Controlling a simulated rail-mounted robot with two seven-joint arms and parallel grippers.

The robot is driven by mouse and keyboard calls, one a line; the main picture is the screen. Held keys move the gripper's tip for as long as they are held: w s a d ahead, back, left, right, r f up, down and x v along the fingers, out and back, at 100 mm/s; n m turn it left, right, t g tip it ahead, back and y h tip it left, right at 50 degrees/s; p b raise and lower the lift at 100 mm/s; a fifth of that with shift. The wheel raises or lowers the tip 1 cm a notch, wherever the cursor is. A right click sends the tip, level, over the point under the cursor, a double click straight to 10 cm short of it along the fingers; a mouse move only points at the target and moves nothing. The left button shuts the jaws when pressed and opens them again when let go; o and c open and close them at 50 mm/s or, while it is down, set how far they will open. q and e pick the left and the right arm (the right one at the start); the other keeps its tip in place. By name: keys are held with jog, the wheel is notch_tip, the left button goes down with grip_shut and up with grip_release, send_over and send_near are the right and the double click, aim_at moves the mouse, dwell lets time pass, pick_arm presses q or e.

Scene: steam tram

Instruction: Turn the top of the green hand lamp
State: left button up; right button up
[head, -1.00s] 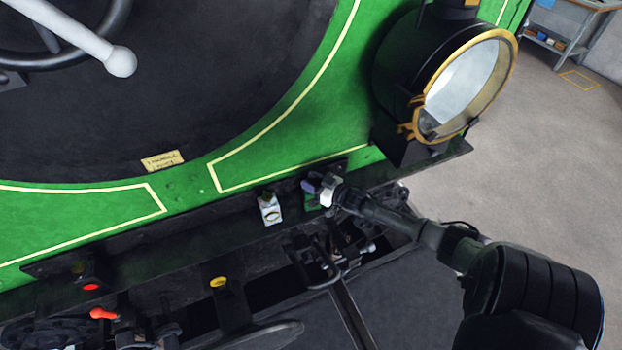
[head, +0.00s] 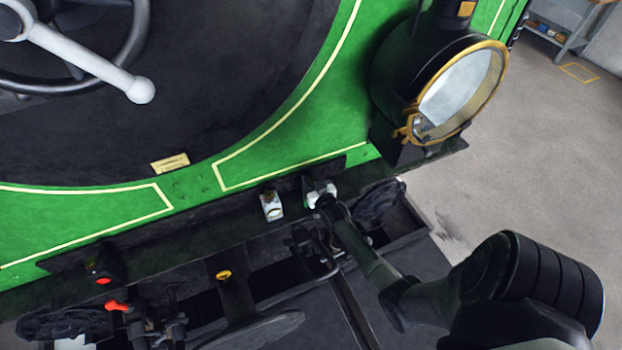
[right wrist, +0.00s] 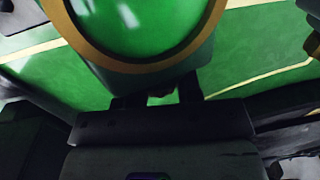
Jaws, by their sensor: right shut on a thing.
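The green hand lamp (right wrist: 145,22) fills the top of the right wrist view, with a round green glass in a brass ring. My right gripper (right wrist: 160,98) is shut on its top, and the hold is partly in shadow. In the head view, my right gripper (head: 321,193) is at the locomotive's front beam, to the right of a white lamp. It hides most of the green lamp there. My left gripper is not in view.
The white lamp (head: 271,205) stands close to the left of my right gripper. The large brass-rimmed headlamp (head: 460,92) is up to the right. Dark coupling parts (head: 312,250) lie just below. Open floor (head: 540,150) shows at right.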

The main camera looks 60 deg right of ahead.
dwell(0.4)
jog(key=o, duration=0.9)
jog(key=shift+o, duration=0.2)
jog(key=shift+s+a, duration=0.1)
jog(key=shift+s, duration=0.1)
jog(key=v, duration=1.3)
jog(key=shift+b, duration=0.45)
jog(key=shift+s+a, duration=0.1)
